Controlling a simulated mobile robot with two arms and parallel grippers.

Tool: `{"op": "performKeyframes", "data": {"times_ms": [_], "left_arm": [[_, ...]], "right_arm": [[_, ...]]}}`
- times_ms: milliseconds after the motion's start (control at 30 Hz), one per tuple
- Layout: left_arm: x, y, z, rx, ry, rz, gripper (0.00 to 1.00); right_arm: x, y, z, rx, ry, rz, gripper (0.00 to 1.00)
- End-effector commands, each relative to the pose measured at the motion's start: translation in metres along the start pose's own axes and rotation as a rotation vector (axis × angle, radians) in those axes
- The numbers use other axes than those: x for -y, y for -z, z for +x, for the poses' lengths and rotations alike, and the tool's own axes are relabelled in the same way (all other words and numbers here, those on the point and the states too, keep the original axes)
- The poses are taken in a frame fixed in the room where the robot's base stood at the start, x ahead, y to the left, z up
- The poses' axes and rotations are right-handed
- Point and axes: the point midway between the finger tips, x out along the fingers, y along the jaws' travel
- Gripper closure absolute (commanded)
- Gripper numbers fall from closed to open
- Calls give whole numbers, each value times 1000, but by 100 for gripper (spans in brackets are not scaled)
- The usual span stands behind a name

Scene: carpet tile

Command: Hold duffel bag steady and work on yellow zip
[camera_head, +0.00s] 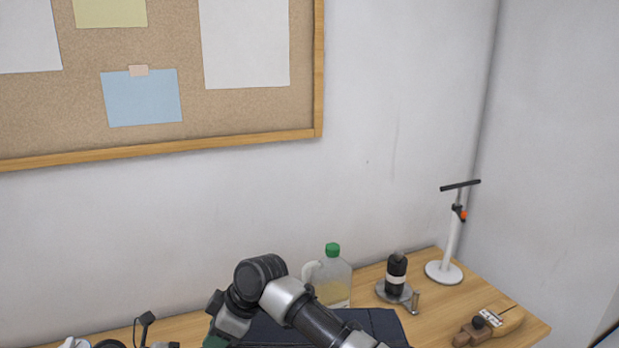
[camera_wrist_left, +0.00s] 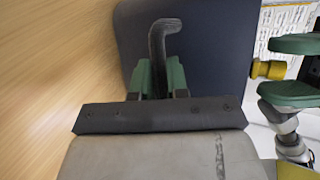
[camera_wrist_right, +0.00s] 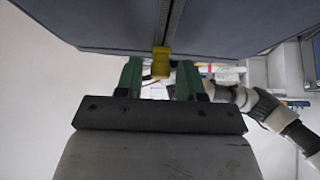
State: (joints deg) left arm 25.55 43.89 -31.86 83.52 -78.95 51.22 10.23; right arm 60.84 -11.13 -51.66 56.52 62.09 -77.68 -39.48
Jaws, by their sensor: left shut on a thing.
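The dark blue duffel bag (camera_wrist_left: 205,50) lies on the wooden table; its top also shows at the bottom of the head view (camera_head: 375,320). My left gripper (camera_wrist_left: 160,72) is shut on the bag's dark handle (camera_wrist_left: 164,38). The yellow zip pull (camera_wrist_right: 161,62) hangs at the end of the zip track (camera_wrist_right: 172,22) in the right wrist view. My right gripper (camera_wrist_right: 160,76) is open, its green fingers on either side of the pull with gaps between. The pull also shows beside the right fingers in the left wrist view (camera_wrist_left: 267,69). In the head view, neither gripper's fingertips are clear.
A corkboard (camera_head: 190,80) hangs on the wall.

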Motion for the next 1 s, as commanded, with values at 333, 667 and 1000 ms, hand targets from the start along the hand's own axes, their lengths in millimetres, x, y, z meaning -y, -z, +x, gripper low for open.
{"op": "performKeyframes", "data": {"times_ms": [333,667,1000], "left_arm": [[1,0,0,1,1,1,100],[1,0,0,1,1,1,100],[1,0,0,1,1,1,100]], "right_arm": [[-1,0,-32,0,-2,-1,62],[0,0,-58,0,0,0,62],[0,0,-60,0,0,0,62]]}}
